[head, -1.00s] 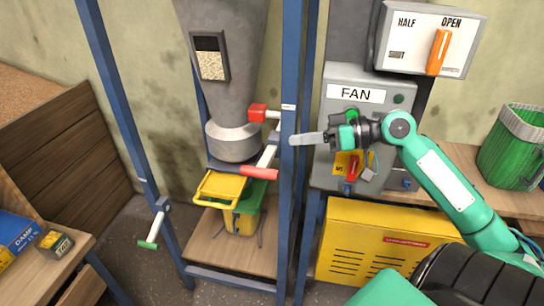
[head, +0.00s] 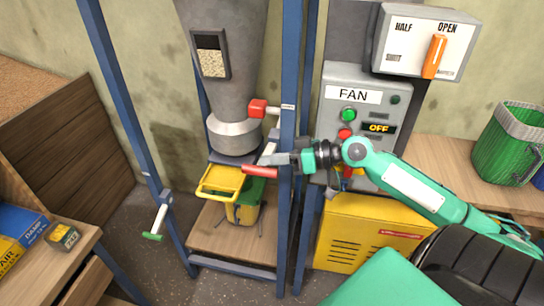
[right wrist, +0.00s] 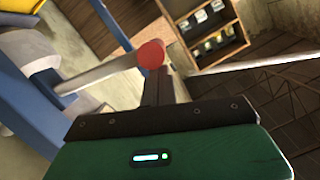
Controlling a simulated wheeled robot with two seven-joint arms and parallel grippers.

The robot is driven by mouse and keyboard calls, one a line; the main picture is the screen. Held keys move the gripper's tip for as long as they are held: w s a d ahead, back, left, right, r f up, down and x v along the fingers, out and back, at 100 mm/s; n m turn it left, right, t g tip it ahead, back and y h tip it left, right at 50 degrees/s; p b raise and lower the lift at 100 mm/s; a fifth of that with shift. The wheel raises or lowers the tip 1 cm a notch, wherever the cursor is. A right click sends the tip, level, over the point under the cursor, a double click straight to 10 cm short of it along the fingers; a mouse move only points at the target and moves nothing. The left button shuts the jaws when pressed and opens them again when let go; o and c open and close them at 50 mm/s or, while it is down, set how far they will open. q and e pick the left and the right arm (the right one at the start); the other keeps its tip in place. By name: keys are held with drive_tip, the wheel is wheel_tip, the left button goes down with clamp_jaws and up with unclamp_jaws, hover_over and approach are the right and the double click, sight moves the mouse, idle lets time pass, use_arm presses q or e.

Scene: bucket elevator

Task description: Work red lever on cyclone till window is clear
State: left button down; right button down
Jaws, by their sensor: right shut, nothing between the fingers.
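The grey cyclone (head: 222,90) hangs in a blue frame. Its window (head: 211,55) shows pale grain in the larger lower part and a dark strip above. A lever with a red grip (head: 261,171) on a pale rod sits below the cone. A red block (head: 257,108) on a short rod sits higher up. My right gripper (head: 270,159) is shut and empty, its tips just above the red grip. In the right wrist view, a red rod end (right wrist: 151,54) lies just beyond the fingers (right wrist: 160,88). I cannot tell whether they touch. My left gripper is out of view.
A blue post (head: 290,130) stands close by my right gripper. A yellow tray (head: 219,183) and a green-yellow bucket (head: 245,208) are under the cone. The FAN panel (head: 353,95) reads OFF. A green-gripped lever (head: 157,220) hangs on the left post.

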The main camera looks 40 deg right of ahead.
wheel_tip(320, 180, down, 8)
drive_tip(key=s+a+n+h+b, duration=0.1)
drive_tip(key=n+b, duration=0.2)
drive_tip(key=b, duration=0.7)
drive_tip(key=shift+t, duration=0.4)
